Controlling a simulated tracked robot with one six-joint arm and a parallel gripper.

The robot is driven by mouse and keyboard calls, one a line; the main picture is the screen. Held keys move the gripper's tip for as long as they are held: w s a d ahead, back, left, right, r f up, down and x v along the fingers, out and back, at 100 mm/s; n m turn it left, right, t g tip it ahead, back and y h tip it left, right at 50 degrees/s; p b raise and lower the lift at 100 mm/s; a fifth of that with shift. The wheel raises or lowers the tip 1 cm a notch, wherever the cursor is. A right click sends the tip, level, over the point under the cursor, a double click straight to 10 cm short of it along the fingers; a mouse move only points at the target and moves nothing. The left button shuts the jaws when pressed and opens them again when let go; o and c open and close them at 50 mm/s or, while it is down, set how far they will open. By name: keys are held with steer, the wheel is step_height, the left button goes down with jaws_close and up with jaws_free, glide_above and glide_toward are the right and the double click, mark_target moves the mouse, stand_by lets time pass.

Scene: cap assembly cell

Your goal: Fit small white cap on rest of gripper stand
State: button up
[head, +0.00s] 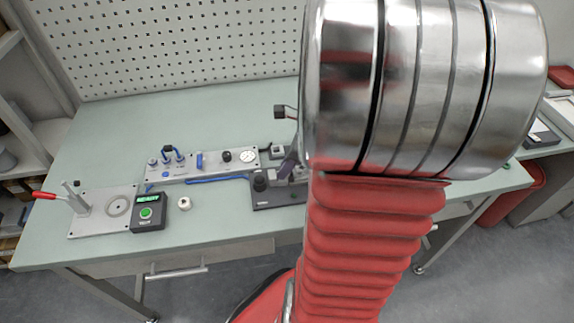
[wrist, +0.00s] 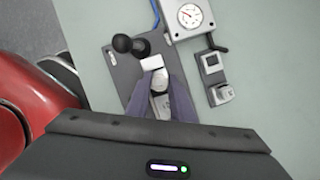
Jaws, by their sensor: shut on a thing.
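In the wrist view my gripper (wrist: 166,78) is shut, with its two grey-purple fingers around a small pale piece (wrist: 160,82). The fingers hide much of this piece, and I cannot tell if it is the small white cap. I cannot tell whether the held piece touches the stand. In the head view the stand (head: 268,200) is partly hidden by my arm. A small round white part (head: 184,203) lies loose on the bench.
A pneumatic panel with a gauge (head: 247,156) and blue hoses stands behind the stand. A black box with a green screen (head: 148,212) and a plate with a red-handled lever (head: 84,207) are at the left.

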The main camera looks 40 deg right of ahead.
steer(key=shift+s+a+f, duration=0.15)
steer(key=shift+a+f, duration=0.25)
steer(key=shift+f, duration=0.05)
stand_by(0.4)
steer(key=o, duration=0.8)
steer(key=shift+r, duration=0.3)
steer(key=shift+w+d+v, duration=0.1)
steer(key=shift+d+v, duration=0.05)
steer(key=shift+v, duration=1.25)
steer(key=shift+w+d+v, duration=0.1)
steer(key=shift+d+v, duration=0.1)
steer(key=shift+v, duration=1.15)
steer(key=shift+d+v, duration=0.15)
steer(key=shift+v, duration=1.25)
